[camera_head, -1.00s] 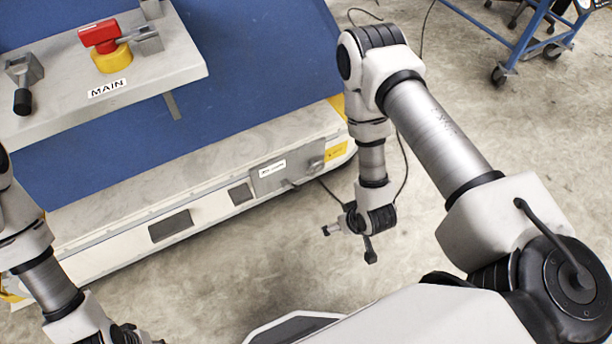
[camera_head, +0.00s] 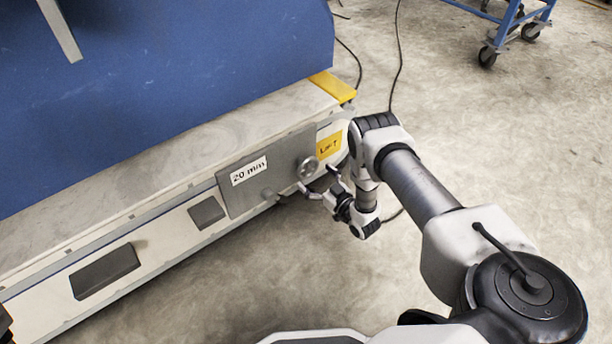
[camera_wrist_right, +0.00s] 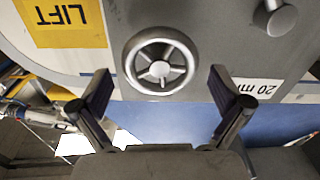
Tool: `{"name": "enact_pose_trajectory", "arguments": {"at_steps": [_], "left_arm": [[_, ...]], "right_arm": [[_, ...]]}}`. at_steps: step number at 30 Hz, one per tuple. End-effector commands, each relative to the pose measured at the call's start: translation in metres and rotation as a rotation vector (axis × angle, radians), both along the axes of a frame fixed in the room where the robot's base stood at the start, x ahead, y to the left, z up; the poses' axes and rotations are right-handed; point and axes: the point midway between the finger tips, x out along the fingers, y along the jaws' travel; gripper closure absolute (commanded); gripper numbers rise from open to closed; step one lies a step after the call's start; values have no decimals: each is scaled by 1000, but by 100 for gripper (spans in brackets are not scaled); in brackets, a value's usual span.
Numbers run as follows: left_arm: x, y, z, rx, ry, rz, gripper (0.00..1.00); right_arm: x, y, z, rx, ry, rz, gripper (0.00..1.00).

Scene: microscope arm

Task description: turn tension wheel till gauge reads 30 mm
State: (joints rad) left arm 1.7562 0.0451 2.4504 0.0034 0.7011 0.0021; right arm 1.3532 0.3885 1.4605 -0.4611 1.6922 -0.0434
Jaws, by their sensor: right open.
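The tension wheel (camera_head: 307,168) is a small grey spoked handwheel on a grey panel (camera_head: 235,198) low on the machine's side. It also shows in the right wrist view (camera_wrist_right: 160,62), whole and unobstructed. The gauge label (camera_head: 249,171) reads "20 mm"; in the right wrist view the label (camera_wrist_right: 256,91) is upside down and partly cut off. My right gripper (camera_head: 322,182) is just beside the wheel, its fingers open and empty. In the right wrist view the open fingers (camera_wrist_right: 162,84) stand either side of the wheel's near edge, apart from it.
A round knob (camera_head: 268,193) sticks out of the panel near the label. A yellow "LIFT" label (camera_head: 328,146) is right of the wheel. Dark cables lie on the floor behind the arm. A blue cart (camera_head: 510,30) stands far back. The floor in front is clear.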

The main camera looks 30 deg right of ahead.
Motion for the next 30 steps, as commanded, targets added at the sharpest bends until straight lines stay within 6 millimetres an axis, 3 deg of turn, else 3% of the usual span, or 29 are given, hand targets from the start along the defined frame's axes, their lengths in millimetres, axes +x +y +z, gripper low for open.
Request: {"name": "enact_pose_trajectory", "arguments": {"at_steps": [1, 6, 14, 16, 18, 30], "left_arm": [[0, 0, -12, 0, -1, 1, 60], [1, 1, -22, 1, -4, 4, 60], [2, 1, -21, 1, -5, 4, 60], [2, 1, -21, 1, -5, 4, 60], [2, 1, -21, 1, -5, 4, 60], [1, 1, -18, 0, -2, 4, 60]], "right_arm": [[11, 1, -5, -1, -4, 0, 0], [34, 3, -3, 1, 0, 0, 0], [39, 3, 0, 1, 2, -1, 0], [39, 3, 0, 2, 3, -1, 18], [39, 3, -1, 2, 3, -1, 43], [38, 3, 0, -29, 1, -1, 44]]}}
